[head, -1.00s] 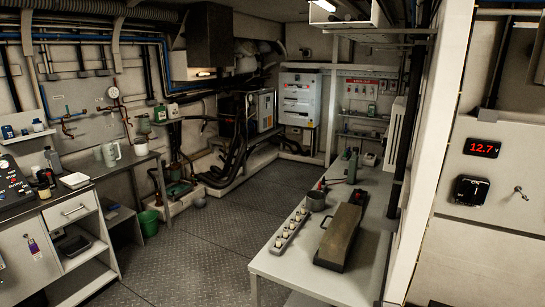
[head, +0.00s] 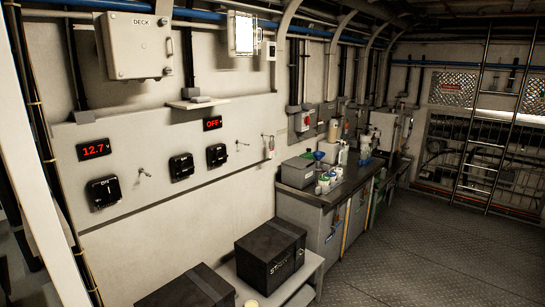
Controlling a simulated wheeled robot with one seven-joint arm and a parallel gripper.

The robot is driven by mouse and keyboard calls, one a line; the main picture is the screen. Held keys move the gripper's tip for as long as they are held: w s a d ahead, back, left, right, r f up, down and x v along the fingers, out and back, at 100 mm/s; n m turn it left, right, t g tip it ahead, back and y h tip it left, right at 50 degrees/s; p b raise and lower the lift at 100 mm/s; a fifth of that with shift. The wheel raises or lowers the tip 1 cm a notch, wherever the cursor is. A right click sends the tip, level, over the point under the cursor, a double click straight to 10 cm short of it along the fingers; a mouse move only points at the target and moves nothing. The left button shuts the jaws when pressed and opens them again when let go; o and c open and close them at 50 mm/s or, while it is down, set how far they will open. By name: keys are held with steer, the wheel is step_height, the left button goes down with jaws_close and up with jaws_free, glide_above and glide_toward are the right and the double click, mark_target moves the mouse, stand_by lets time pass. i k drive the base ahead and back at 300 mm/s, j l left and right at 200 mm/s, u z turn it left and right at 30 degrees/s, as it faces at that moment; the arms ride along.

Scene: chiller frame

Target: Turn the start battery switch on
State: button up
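Three black switches are on the pale wall panel (head: 150,187) at the left of the head view. The left switch (head: 103,192) is below a red display (head: 95,149) reading 12.7 V. The middle switch (head: 181,166) and the right switch (head: 217,155) sit close together. A second red display (head: 213,124), above the right switch, reads OFF. The switch labels are too small to read surely, so I cannot tell which one is the start battery switch. My gripper is not in view.
Two black boxes stand below the panel, one (head: 270,258) with pale lettering and one (head: 187,290) cut off by the lower edge. A workbench (head: 327,192) with bottles stands to the right. Open metal floor (head: 410,250) lies right of it. A ladder (head: 486,125) stands at the back.

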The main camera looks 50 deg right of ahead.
mark_target(220, 155)
steer(key=z, duration=1.25)
steer(key=i+l+u, duration=0.75)
steer(key=u, duration=0.15)
steer(key=i+l+u, duration=0.15)
steer(key=l+u, duration=0.15)
steer(key=l, duration=0.15)
steer(key=i+l+u, duration=0.15)
steer(key=l+u, duration=0.45)
steer(key=l, duration=0.25)
steer(key=i+l+u, duration=0.1)
steer(key=l+u, duration=0.2)
steer(key=l, duration=0.15)
